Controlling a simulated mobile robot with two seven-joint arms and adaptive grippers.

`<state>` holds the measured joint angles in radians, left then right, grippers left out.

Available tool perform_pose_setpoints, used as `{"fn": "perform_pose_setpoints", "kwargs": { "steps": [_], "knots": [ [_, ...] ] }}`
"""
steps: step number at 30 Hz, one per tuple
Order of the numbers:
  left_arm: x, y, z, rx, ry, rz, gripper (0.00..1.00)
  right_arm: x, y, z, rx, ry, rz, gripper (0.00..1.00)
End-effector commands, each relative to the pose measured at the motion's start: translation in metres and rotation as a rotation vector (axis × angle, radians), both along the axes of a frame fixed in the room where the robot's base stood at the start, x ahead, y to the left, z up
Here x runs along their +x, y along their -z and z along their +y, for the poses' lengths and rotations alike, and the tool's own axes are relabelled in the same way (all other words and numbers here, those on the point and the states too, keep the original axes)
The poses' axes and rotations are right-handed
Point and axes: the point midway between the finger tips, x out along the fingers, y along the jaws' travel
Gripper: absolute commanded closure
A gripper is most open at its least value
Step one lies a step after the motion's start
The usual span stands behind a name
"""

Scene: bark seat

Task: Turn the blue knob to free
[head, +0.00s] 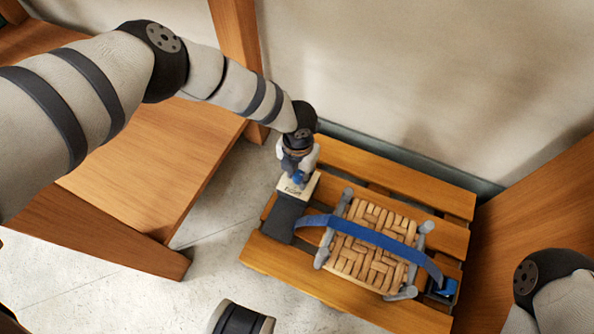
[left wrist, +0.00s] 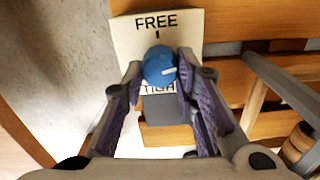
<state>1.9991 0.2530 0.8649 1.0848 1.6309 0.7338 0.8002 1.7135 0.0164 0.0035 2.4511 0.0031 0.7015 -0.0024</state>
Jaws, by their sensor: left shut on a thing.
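The blue knob (left wrist: 160,66) sits on a pale plate (left wrist: 128,38) marked FREE above it, with a short black line under the word. A lower label, partly hidden by the knob and fingers, seems to read TIGHT. A light mark on the knob's face points to the right, slightly upward. My left gripper (left wrist: 163,75) is shut on the knob, one finger on each side. In the head view the left gripper (head: 297,175) reaches down to the plate (head: 311,190) beside a dark grey block (head: 287,214). My right gripper is out of view.
A blue strap (head: 372,236) runs from the dark block over a woven seat (head: 360,262) to a blue fitting (head: 444,289). These rest on a slatted wooden platform (head: 400,181). A wooden bench (head: 150,175) stands left, a wooden panel (head: 530,230) right, a wall behind.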

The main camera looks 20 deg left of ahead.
Motion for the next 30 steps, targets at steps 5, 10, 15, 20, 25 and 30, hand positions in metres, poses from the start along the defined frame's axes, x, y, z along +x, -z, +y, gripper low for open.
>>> {"fn": "perform_pose_setpoints", "kwargs": {
  "steps": [5, 10, 15, 20, 25, 30],
  "knots": [
    [0.001, -0.001, 0.0, 0.0, -0.165, -0.003, 1.0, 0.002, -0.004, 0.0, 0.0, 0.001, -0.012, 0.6],
    [0.001, -0.001, -0.002, -0.001, -0.326, -0.003, 1.0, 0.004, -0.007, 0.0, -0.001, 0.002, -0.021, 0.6],
    [0.001, -0.001, -0.002, -0.001, -0.488, -0.003, 1.0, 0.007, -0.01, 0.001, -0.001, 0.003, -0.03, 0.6],
    [0.001, -0.001, -0.002, 0.0, -0.64, -0.003, 1.0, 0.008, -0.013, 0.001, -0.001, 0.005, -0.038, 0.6],
    [0.002, -0.001, -0.003, 0.0, -0.801, -0.003, 1.0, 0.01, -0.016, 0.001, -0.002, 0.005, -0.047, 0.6],
    [0.002, -0.001, -0.004, -0.002, -0.958, -0.003, 1.0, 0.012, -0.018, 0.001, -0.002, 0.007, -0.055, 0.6]
  ]
}}
